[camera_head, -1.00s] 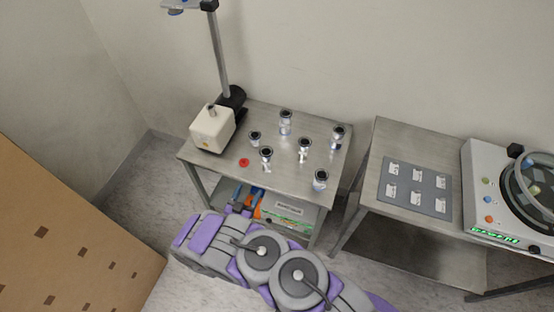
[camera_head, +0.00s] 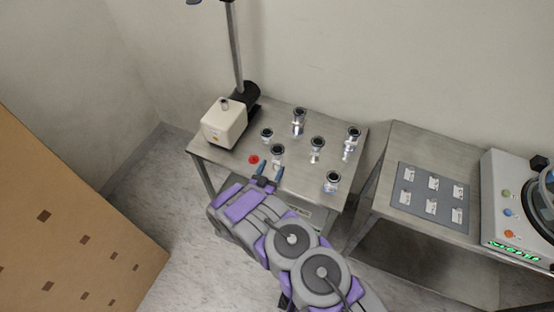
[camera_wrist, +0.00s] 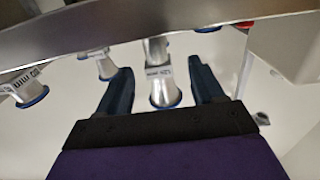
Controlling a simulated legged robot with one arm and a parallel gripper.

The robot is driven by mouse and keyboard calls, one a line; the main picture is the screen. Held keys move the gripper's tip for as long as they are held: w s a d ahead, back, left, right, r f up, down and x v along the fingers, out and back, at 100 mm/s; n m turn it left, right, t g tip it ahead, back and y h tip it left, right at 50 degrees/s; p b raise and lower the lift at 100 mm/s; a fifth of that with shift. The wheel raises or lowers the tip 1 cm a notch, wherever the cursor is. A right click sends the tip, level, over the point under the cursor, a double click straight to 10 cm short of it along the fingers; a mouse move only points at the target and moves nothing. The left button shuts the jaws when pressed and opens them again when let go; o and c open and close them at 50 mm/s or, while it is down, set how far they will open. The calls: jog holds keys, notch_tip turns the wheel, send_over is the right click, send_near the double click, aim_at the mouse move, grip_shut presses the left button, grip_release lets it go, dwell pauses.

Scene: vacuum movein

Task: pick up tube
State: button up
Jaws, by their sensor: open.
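Several silver metal tubes with dark rims stand upright on the steel table (camera_head: 215,158). The front tube (camera_head: 277,153) is nearest my gripper (camera_head: 270,172). My gripper is open and empty at the table's front edge, with its blue fingers pointing toward that tube. In the wrist view, a tube (camera_wrist: 163,86) appears between the two fingers (camera_wrist: 161,78), with clear gaps on both sides. I cannot tell whether the fingertips reach around it or stop short. Other tubes (camera_wrist: 22,87) show to the left in that view.
A white block-shaped device (camera_head: 224,122) and a stand with a pole (camera_head: 236,50) occupy the table's back left. A red button (camera_head: 253,159) lies left of the front tube. A second table on the right carries a grey mat (camera_head: 431,196) and a white machine (camera_head: 505,215).

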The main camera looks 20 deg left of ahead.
aim_at(276, 163)
jog(key=w, duration=0.1)
jog(key=w+b, duration=0.1)
jog(key=w, duration=0.2)
jog(key=shift+d+f+b, duration=0.1)
jog(key=shift+d+b, duration=0.15)
jog(key=shift+b, duration=0.15)
jog(key=shift+w, duration=0.6)
jog(key=shift+c, duration=0.4)
jog(key=c, duration=1)
